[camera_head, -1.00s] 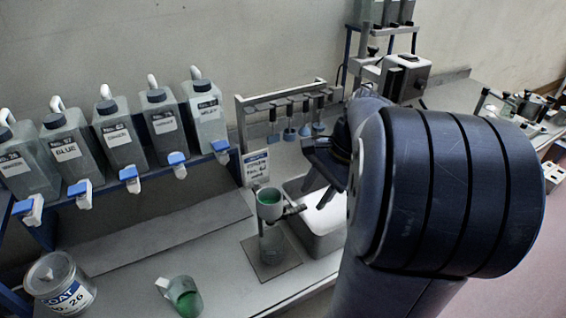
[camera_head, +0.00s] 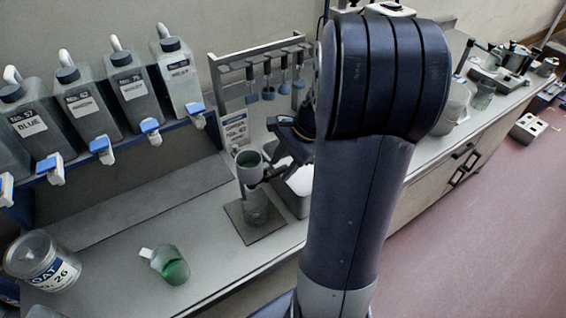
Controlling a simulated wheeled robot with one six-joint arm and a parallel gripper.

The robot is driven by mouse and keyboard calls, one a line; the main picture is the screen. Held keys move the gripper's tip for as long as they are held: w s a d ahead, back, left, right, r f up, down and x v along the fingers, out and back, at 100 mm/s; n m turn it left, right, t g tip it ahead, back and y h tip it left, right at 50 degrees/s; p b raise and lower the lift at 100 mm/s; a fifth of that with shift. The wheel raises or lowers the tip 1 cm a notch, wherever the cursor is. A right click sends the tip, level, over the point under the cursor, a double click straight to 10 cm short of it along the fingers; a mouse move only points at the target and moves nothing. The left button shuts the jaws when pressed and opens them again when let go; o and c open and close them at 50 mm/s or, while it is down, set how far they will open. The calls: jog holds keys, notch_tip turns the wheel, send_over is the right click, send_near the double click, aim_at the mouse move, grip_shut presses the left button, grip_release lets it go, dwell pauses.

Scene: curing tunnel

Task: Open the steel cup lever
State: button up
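The steel cup (camera_head: 249,170), with green inside its rim, is held upright on a small stand. A clear glass (camera_head: 256,207) stands below it on a square base plate (camera_head: 239,222). My gripper (camera_head: 272,164) is at the cup's right side, its dark fingers close to where the lever would be. The lever is not clearly visible behind the fingers, and I cannot tell whether they touch or hold it. My arm hides part of the area to the right.
A beaker of green liquid (camera_head: 170,265) and a labelled can (camera_head: 42,261) stand at the front left. Labelled jugs with blue-handled taps line the back left. A rack of hanging tools (camera_head: 262,62) stands behind the cup. A white basin (camera_head: 300,180) is beside the cup.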

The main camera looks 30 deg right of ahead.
jog(key=shift+f, duration=0.1)
jog(key=shift+c, duration=0.5)
grip_shut()
jog(key=shift+w+n, duration=0.1)
jog(key=shift+n, duration=0.2)
jog(key=w+n+g+p, duration=0.1)
jog(key=n, duration=0.1)
jog(key=shift+w+a+n, duration=0.1)
jog(key=shift+n, duration=0.3)
jog(key=shift+w+a+n+g+h+p, duration=0.1)
jog(key=shift+w+a+n+g+p, duration=0.35)
jog(key=shift+n, duration=1)
jog(key=shift+w+a+n+g+h+p, duration=0.15)
jog(key=shift+w+n+g+p, duration=0.3)
jog(key=shift+n+g, duration=0.7)
jog(key=shift+w+a+n+g+h+p, duration=0.1)
jog(key=shift+w+a+n+g+p, duration=0.35)
jog(key=shift+n, duration=1.25)
jog(key=shift+d, duration=0.1)
